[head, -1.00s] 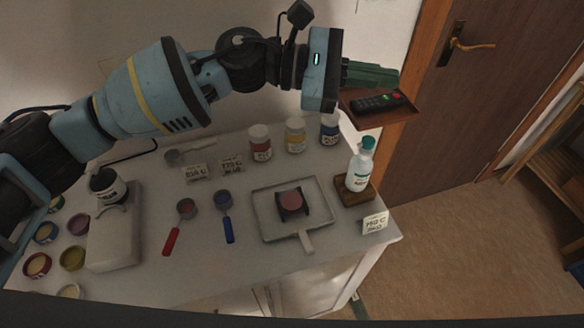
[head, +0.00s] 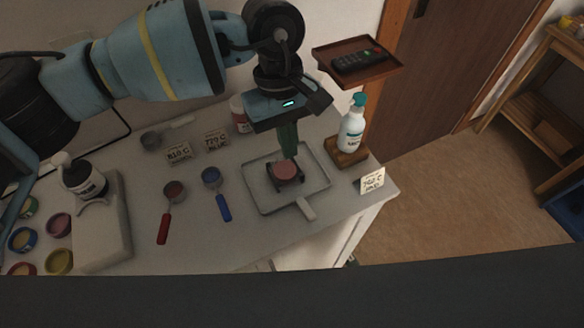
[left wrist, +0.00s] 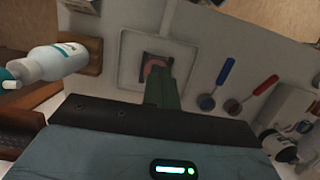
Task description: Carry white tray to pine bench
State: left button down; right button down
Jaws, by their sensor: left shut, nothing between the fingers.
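The white tray (head: 257,203), square with a short handle, lies on the grey-white worktop. A pinkish round piece (head: 286,170) in a dark holder sits in its middle. My left gripper (head: 289,155) points down just above or behind this piece, its green fingers together and empty; I cannot tell whether they touch it. The left wrist view shows the fingers (left wrist: 163,90) in front of the piece and the tray (left wrist: 128,52) beyond. A wooden bench-like rack (head: 520,90) stands at the far right, partly cut off; it may be the pine bench. My right gripper is not in view.
A white bottle with teal cap (head: 351,132) stands on a wooden block right of the tray, near a label card (head: 372,181). A small brown shelf (head: 330,48) holds a remote. Red and blue scoops (head: 216,185) lie left. Open floor (head: 440,200) lies right.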

pick_arm(q)
jog(key=p, duration=0.1)
send_over(294, 193)
jog(key=f, duration=0.8)
jog(key=shift+w, duration=0.2)
jog(key=shift+s+f, duration=0.1)
jog(key=shift+f, duration=0.6)
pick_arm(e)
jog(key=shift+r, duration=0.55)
pick_arm(q)
jog(key=shift+s+f, duration=0.1)
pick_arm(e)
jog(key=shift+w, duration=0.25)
